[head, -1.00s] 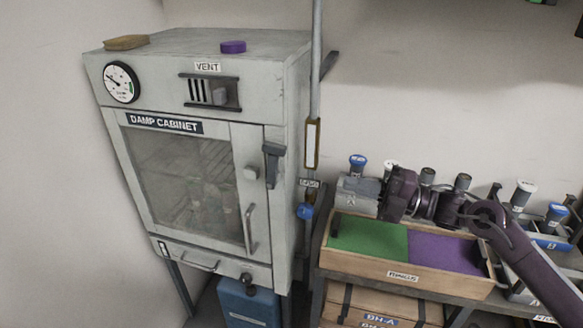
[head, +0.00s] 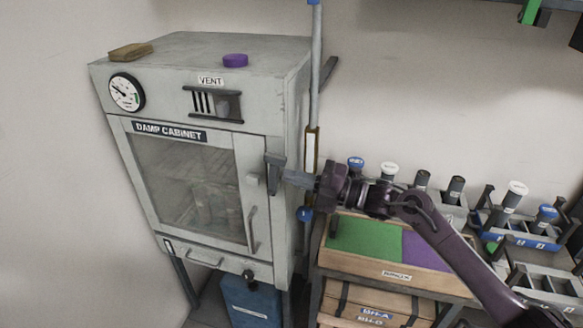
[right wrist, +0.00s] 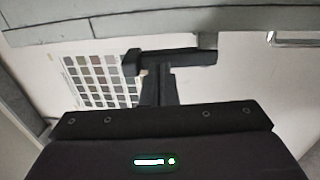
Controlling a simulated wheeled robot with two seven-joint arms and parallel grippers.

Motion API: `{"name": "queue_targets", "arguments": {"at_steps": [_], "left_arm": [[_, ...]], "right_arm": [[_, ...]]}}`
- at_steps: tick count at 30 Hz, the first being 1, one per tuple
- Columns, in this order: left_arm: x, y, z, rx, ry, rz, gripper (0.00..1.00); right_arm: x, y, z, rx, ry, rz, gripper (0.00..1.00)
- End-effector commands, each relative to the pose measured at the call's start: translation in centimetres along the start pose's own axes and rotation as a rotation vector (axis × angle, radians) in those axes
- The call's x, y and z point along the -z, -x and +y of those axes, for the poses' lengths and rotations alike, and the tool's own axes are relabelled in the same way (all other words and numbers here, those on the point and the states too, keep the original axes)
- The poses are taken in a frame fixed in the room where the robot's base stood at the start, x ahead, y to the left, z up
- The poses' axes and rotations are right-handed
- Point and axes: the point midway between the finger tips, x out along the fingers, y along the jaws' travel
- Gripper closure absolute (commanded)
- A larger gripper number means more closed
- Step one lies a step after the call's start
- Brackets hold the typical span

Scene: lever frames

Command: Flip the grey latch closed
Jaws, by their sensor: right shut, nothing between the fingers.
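The grey latch (head: 273,172) is a dark grey lever on the right edge of the damp cabinet's (head: 170,186) front, beside the door. In the head view it hangs roughly upright, wider at its top. In the right wrist view a dark bar that looks like the latch (right wrist: 190,57) lies across the fingertips. My right gripper (head: 287,177) is shut and empty, its fingers pointing left at the latch from the right. The fingertips are at or very near the latch; I cannot tell if they touch. My left gripper is not in view.
A vertical pipe (head: 315,60) runs close along the cabinet's right side, behind my right gripper. A wooden tray (head: 395,271) with green and purple sections stands below my right arm. Bottles in racks (head: 520,235) stand to the right. A purple disc (head: 235,60) lies on the cabinet.

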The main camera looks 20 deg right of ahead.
Motion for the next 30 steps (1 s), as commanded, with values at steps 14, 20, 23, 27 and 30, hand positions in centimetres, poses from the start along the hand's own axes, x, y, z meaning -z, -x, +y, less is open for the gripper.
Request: {"name": "queue_targets", "arguments": {"at_steps": [14,20,23,27,30], "left_arm": [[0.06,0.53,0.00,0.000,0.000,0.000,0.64],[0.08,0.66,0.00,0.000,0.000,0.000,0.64],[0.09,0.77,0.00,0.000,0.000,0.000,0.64],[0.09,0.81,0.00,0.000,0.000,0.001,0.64],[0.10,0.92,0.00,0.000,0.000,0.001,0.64]], "right_arm": [[0.01,-0.98,-0.09,0.001,0.001,0.000,1.00],[-0.05,-1.00,0.12,0.020,0.003,0.000,1.00],[-0.12,-1.03,0.27,0.047,0.003,0.001,1.00],[-0.13,-1.07,0.31,0.065,0.001,0.001,1.00],[-0.20,-1.08,0.46,0.087,0.003,0.001,1.00]]}}
